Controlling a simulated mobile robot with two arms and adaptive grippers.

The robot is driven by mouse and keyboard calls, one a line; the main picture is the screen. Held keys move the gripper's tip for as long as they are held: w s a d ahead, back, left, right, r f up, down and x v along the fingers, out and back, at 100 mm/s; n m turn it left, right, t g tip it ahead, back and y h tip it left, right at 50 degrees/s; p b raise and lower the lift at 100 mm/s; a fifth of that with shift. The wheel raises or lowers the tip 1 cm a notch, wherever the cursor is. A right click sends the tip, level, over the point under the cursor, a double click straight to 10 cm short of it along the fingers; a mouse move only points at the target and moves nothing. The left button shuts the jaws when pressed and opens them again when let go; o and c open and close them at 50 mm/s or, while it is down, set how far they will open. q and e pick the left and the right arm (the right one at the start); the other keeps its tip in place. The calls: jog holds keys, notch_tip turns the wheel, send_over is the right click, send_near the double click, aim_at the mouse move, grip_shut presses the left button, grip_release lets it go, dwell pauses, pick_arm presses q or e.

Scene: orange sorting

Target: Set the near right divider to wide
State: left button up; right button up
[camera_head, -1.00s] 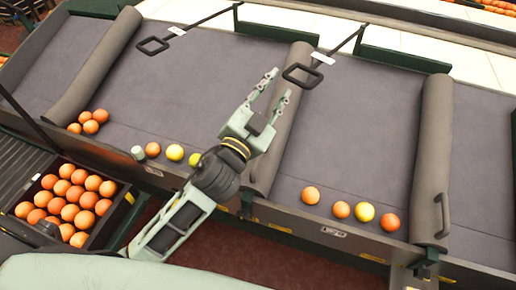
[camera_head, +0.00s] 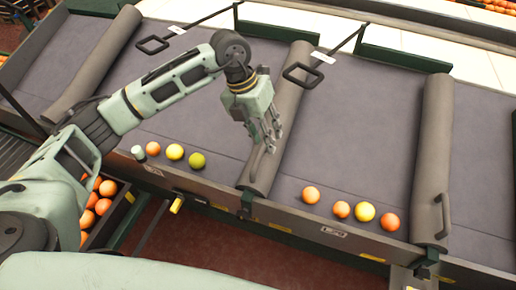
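Three long grey padded dividers cross the dark sorting bed (camera_head: 350,140): a left one (camera_head: 98,65), a middle one (camera_head: 287,100) and a right one (camera_head: 432,150). The middle divider has a dark loop handle (camera_head: 256,162) near its front end, and the right divider has one (camera_head: 445,213) too. Which one is the near right divider is not marked. My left gripper (camera_head: 274,143) points down over the middle divider, just above and beside its front handle. Its fingers look apart and hold nothing; no contact with the handle shows. My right gripper is not in view.
Several oranges and yellow fruits lie along the front edge, left (camera_head: 174,152) and right (camera_head: 364,212) of the middle divider. Two black square loops on rods (camera_head: 302,76) (camera_head: 152,45) hang over the bed. A crate of oranges (camera_head: 120,205) stands front left, partly behind my arm.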

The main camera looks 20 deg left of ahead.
aim_at(259, 153)
pick_arm(q)
jog(key=shift+y, duration=0.7)
jog(key=f, duration=0.2)
jog(key=a+f+p, duration=0.1)
jog(key=f, duration=0.1)
jog(key=a+f+p, duration=0.1)
jog(key=shift+w+f, duration=0.2)
jog(key=shift+f, duration=0.2)
jog(key=shift+d+f, duration=0.2)
jog(key=shift+f, duration=0.6)
jog(key=shift+c, duration=0.5)
grip_shut()
